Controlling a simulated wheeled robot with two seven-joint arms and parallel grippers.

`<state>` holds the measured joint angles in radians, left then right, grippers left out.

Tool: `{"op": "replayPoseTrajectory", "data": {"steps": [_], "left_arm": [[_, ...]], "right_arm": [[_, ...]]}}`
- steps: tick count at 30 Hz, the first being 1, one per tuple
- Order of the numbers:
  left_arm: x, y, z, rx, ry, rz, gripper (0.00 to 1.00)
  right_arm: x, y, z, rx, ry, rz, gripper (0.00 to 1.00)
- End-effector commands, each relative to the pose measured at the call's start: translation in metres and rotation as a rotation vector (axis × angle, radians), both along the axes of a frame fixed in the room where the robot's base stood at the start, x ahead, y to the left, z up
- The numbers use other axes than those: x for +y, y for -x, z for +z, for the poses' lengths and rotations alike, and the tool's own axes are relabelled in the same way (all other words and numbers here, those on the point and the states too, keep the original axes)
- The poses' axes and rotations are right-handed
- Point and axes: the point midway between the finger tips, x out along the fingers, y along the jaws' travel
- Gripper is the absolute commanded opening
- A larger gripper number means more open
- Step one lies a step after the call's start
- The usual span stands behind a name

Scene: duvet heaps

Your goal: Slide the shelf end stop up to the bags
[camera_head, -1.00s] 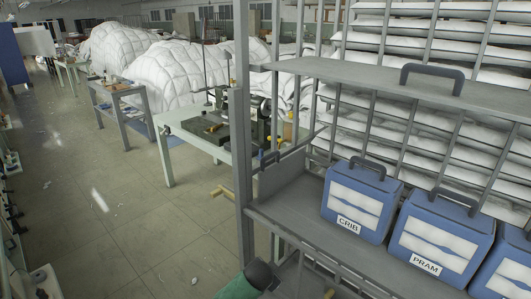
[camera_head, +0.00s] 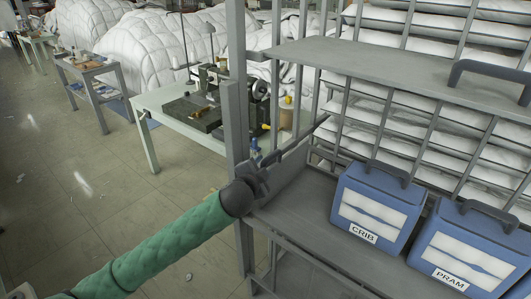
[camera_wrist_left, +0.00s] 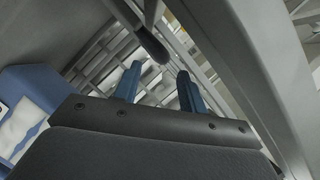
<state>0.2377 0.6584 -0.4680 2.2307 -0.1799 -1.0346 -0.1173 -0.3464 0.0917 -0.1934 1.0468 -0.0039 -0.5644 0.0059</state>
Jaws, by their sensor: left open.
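The shelf end stop (camera_head: 287,178) is an upright grey panel at the left end of the middle shelf (camera_head: 312,215). A bare stretch of shelf lies between it and the CRIB bag (camera_head: 376,205). The PRAM bag (camera_head: 464,246) stands to the right; both are blue and upright with dark handles. My left gripper (camera_head: 258,156) is at the left post, close to the panel's near left side; contact cannot be told. In the left wrist view its blue fingers (camera_wrist_left: 158,84) are apart, with a dark rounded bar end (camera_wrist_left: 151,45) beyond them. My right gripper is out of view.
The grey shelf post (camera_head: 236,110) stands beside my left gripper. An upper shelf (camera_head: 400,72) with another dark handle (camera_head: 490,78) hangs over the bags. A workbench (camera_head: 150,103) with a machine stands behind. The floor at left is open.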

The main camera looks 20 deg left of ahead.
Motion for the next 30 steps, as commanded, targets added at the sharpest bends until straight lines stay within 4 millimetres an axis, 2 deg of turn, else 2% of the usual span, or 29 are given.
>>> {"op": "replayPoseTrajectory", "data": {"steps": [4,8,11,21,30], "left_arm": [[-0.002,-0.001,0.002,-0.015,-0.021,-0.016,0.41],[-0.003,-0.005,0.003,-0.017,-0.033,-0.021,0.41],[-0.003,-0.015,0.002,-0.017,-0.033,-0.021,0.41],[-0.003,-0.061,-0.008,-0.016,-0.034,-0.020,0.41],[-0.004,-0.077,-0.014,-0.017,-0.033,-0.020,0.41]], "right_arm": [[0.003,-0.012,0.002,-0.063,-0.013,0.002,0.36],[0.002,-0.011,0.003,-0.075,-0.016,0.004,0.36],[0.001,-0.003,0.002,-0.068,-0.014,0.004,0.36],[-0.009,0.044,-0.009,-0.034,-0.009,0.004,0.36],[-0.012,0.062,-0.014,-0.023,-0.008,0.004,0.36]]}}
